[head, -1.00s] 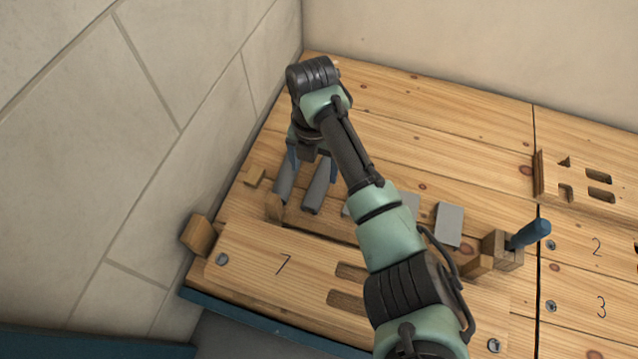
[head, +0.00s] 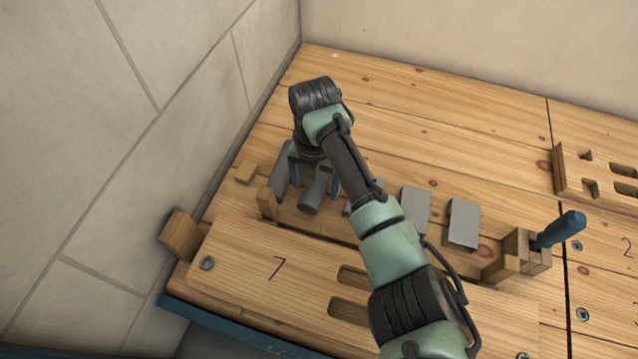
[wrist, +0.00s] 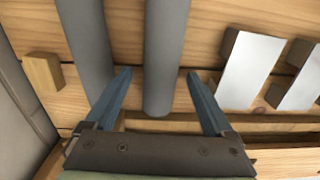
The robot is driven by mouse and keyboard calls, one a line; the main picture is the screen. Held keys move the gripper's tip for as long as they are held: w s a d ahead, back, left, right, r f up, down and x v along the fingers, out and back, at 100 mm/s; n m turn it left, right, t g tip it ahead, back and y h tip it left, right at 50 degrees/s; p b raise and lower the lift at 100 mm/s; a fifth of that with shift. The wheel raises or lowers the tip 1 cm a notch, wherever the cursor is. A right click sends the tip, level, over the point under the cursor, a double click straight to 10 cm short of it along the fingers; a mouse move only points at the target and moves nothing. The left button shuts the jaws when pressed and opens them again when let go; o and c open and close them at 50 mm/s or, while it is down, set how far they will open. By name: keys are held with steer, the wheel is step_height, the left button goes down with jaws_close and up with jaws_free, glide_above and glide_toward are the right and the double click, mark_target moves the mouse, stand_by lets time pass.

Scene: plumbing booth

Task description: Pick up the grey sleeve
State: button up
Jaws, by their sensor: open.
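Two grey round cylinders lie side by side at the left of the wooden bench; which of them is the grey sleeve I cannot tell for sure. The right cylinder (head: 313,194) also shows in the middle of the wrist view (wrist: 164,50). The left cylinder (head: 279,178) shows at the upper left there (wrist: 86,40). My gripper (head: 314,180) is open and empty. In the wrist view its blue fingers (wrist: 159,78) stand on either side of the right cylinder, with gaps to it; the left finger is between the two cylinders. Whether the tips touch the bench is unclear.
Flat grey plates (head: 463,222) lie in a row to the right, one partly hidden by my arm. A wooden clamp with a blue handle (head: 558,230) stands farther right. A board marked 7 (head: 276,268) is in front. A tiled wall (head: 110,150) is close at left.

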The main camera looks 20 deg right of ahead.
steer(key=c, duration=0.9)
steer(key=shift+r, duration=0.1)
steer(key=shift+c, duration=0.2)
